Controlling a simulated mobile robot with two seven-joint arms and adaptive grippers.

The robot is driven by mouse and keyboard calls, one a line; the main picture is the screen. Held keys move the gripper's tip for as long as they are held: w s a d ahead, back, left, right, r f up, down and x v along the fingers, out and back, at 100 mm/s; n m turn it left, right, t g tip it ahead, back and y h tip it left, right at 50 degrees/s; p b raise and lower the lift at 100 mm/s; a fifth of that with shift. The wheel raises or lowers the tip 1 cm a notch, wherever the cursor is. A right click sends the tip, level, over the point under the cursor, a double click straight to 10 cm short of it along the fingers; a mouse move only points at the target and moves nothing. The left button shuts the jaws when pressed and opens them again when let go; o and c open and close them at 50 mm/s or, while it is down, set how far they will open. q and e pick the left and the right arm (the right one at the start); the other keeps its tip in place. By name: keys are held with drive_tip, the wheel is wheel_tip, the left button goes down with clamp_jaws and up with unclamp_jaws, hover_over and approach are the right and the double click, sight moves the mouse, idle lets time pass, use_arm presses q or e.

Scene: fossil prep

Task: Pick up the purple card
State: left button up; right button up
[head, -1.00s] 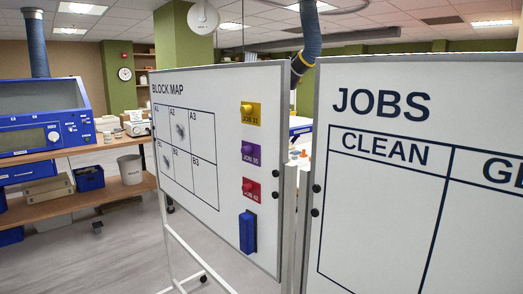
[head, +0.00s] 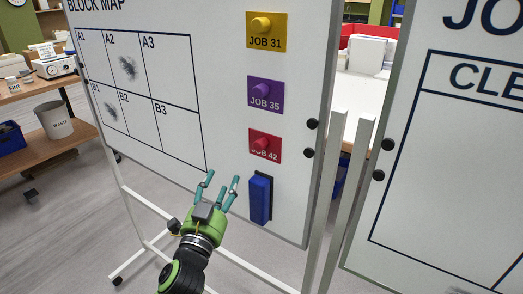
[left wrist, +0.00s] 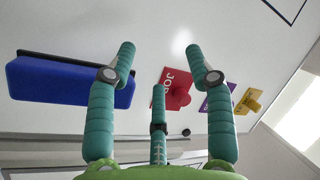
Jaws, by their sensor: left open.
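The purple card (head: 266,96), marked JOB 35, hangs on the block map whiteboard (head: 222,111) with a purple knob-like magnet on it. It sits between the yellow JOB 31 card (head: 266,34) above and the red JOB 42 card (head: 265,147) below. In the left wrist view the purple card (left wrist: 215,101) is partly hidden behind a finger. My left gripper (head: 222,183), green with teal fingers, is open and empty. It is in front of the board, below and left of the purple card and apart from it. My right gripper is not in view.
A blue eraser (head: 260,199) is on the board just right of my left gripper; it also shows in the left wrist view (left wrist: 60,81). A second whiteboard (head: 440,190) stands at right. A wood bench (head: 65,140) and waste bin (head: 54,120) are at left.

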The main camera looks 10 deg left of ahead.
use_arm(q)
drive_tip(key=s+d+r+m+t+h, duration=0.1)
drive_tip(key=s+d+r+m+h, duration=0.1)
drive_tip(key=d+r+m+h, duration=0.5)
drive_tip(key=s+d+r+m+t+h, duration=0.1)
drive_tip(key=r+m+h, duration=0.4)
drive_tip(key=r, duration=0.5)
drive_tip(key=s+d+r+m+g+h, duration=0.65)
drive_tip(key=m+g+h, duration=0.35)
drive_tip(key=m+g, duration=0.45)
drive_tip(key=m+t+y, duration=0.5)
drive_tip(key=m+y, duration=0.2)
drive_tip(key=y, duration=1.1)
approach(257, 92)
drive_tip(key=w, duration=0.2)
drive_tip(key=p+x, duration=0.1)
drive_tip(key=x, duration=0.2)
drive_tip(key=p+x, duration=0.2)
drive_tip(key=shift+w+d+f+p, duration=0.15)
drive_tip(key=shift+d+f+p, duration=0.15)
drive_tip(key=shift+d+f, duration=0.05)
drive_tip(key=shift+w+d+f, duration=0.15)
drive_tip(key=shift+w+f, duration=0.1)
drive_tip(key=shift+w, duration=0.15)
drive_tip(key=c, duration=1.1)
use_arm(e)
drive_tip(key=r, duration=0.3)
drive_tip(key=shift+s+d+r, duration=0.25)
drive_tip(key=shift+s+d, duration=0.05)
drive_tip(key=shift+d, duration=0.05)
